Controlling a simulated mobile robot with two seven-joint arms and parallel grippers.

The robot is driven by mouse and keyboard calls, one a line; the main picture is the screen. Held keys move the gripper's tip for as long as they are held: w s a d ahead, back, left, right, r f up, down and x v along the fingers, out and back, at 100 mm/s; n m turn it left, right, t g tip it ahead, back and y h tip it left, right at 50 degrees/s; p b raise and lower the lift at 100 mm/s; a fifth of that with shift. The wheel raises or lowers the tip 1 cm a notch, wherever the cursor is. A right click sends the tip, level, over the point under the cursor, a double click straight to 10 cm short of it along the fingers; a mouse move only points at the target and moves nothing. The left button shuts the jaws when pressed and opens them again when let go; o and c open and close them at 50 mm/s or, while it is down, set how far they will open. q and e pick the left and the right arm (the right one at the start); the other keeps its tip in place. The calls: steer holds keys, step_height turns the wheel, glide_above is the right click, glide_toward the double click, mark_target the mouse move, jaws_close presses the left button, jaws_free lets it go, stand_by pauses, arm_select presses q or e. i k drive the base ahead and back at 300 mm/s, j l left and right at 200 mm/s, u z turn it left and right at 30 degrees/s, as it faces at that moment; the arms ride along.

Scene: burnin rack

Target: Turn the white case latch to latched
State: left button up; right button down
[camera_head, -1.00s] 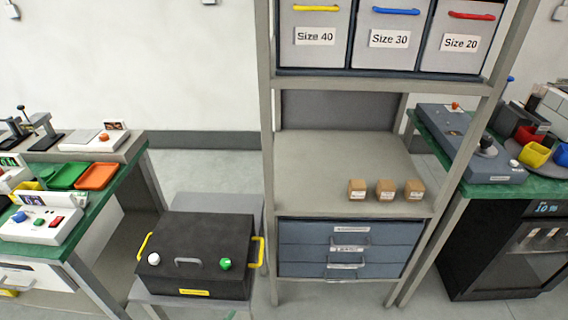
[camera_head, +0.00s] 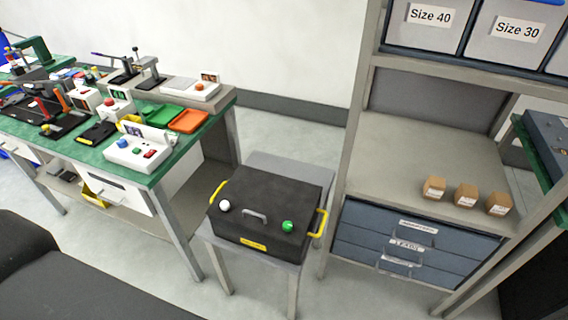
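The black case (camera_head: 262,191) sits on a small grey table, with a yellow handle on each side and a grey handle on its front. The white case latch (camera_head: 224,205) is a round white knob at the case's front left. A green knob (camera_head: 287,226) is at its front right. The lid looks closed. The latch's turned position is too small to tell. Neither of my grippers is in view.
The small grey table (camera_head: 289,164) stands between a green workbench (camera_head: 158,173) at left and a grey shelf rack (camera_head: 424,151) at right. The rack holds several bins, small brown boxes (camera_head: 466,195) and blue drawers (camera_head: 407,247). Open floor (camera_head: 200,284) lies in front.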

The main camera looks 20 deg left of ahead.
mark_target(225, 204)
steer(key=u, duration=1.15)
